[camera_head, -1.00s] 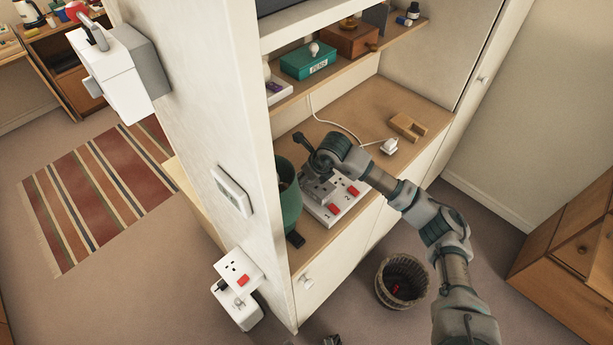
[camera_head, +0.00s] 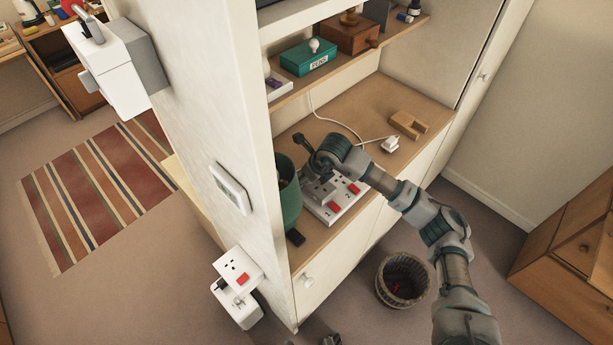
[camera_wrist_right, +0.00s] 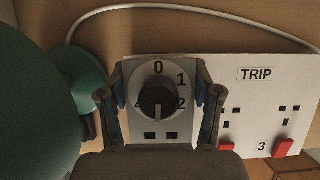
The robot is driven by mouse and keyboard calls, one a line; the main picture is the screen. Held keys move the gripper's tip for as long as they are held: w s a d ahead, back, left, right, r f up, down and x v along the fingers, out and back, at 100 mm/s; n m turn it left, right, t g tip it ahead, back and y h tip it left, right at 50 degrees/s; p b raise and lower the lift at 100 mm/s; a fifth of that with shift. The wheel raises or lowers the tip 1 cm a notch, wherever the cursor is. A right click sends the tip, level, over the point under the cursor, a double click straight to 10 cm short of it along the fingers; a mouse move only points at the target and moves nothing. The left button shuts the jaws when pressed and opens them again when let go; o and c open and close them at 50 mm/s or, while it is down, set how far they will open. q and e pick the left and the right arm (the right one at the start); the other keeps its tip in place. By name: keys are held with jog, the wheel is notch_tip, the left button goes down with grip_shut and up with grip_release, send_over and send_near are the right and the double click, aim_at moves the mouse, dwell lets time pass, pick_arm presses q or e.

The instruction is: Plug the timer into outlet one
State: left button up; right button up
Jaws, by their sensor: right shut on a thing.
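The timer (camera_wrist_right: 158,75), a grey-white block with a black dial and numbers, is between the fingers of my right gripper (camera_wrist_right: 160,105), which is shut on it. In the head view the right gripper (camera_head: 318,172) is over the far-left end of the white outlet strip (camera_head: 336,209). In the wrist view the strip (camera_wrist_right: 245,100) shows "TRIP", a "3" and red switches to the timer's right. The timer covers the strip's left part, including outlet one. I cannot tell whether its pins are in the holes. A grey scrap at the bottom edge may be my left gripper (camera_head: 331,340).
A green bin-like container (camera_head: 288,200) stands close left of the strip, by the cabinet's side panel.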

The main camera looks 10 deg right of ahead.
jog(key=o, duration=1.5)
jog(key=shift+f, duration=0.1)
jog(key=shift+r+p, duration=1.95)
jog(key=shift+r, duration=1.6)
jog(key=shift+s, duration=0.1)
